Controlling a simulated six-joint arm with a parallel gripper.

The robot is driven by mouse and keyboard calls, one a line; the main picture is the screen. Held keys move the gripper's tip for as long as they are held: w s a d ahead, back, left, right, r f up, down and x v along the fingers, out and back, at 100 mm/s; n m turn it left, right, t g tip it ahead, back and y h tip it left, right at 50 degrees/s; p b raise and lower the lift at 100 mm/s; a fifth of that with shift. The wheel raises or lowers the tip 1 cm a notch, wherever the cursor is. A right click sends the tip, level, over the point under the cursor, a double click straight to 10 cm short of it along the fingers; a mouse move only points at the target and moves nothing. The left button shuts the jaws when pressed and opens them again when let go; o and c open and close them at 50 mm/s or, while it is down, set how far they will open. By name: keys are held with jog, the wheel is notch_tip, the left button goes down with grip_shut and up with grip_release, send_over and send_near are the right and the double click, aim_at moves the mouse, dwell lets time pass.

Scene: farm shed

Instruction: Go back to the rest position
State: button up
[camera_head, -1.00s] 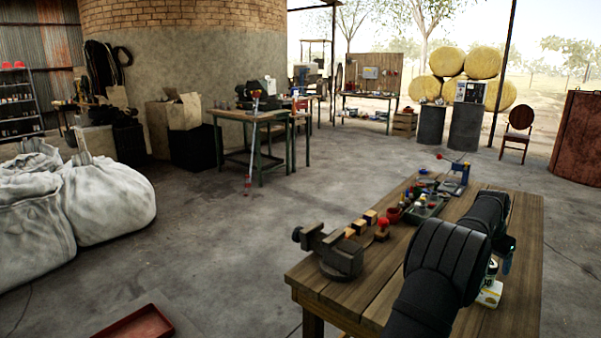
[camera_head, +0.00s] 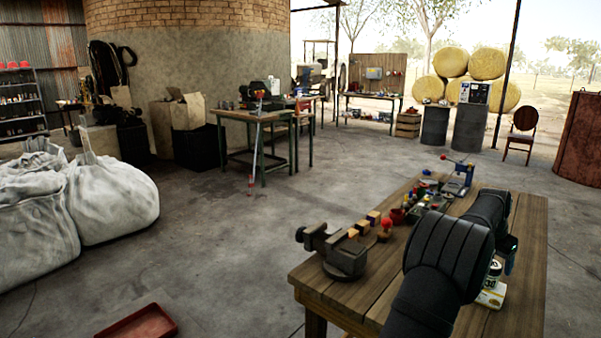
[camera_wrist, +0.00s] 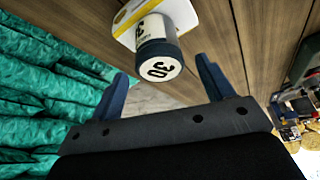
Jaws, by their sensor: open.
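My gripper (camera_wrist: 163,80) is open in the wrist view, with its two blue fingers apart and nothing between them. A bottle with a dark cap marked 30 (camera_wrist: 159,58) stands beyond the fingers. In the head view the bottle (camera_head: 492,273) stands at the right part of the wooden table (camera_head: 520,250), beside my dark arm. A white and yellow item (camera_wrist: 132,12) is at the bottle's base, and I cannot tell whether they touch. My gripper is hidden behind my arm in the head view.
A vise (camera_head: 345,257) sits at the table's left corner. Wooden blocks, a red-topped piece (camera_head: 384,229) and small tools line its left side. Green crumpled cloth (camera_wrist: 45,85) fills the wrist view's left. A red tray (camera_head: 140,324) lies on the open floor.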

jog(key=w+v, duration=0.1)
jog(key=v, duration=0.6)
jog(key=x, duration=0.7)
jog(key=s+x, duration=0.1)
jog(key=x, duration=0.3)
jog(key=shift+d+f, duration=0.1)
jog(key=shift+f, duration=0.25)
notch_tip(320, 180, up, 4)
jog(key=s+d+r, duration=0.2)
jog(key=s+r, duration=0.9)
jog(key=r, duration=0.1)
jog(key=w+a+n, duration=0.1)
jog(key=w+a, duration=0.6)
jog(key=a, duration=0.5)
jog(key=w+a+r+n+t, duration=0.1)
jog(key=w+a+n, duration=0.1)
jog(key=w+a, duration=0.5)
jog(key=w+a+n+y, duration=0.1)
jog(key=w+a, duration=0.6)
jog(key=a, duration=1)
jog(key=shift+a+r+n, duration=0.25)
jog(key=shift+a+n, duration=0.1)
jog(key=shift+n, duration=0.15)
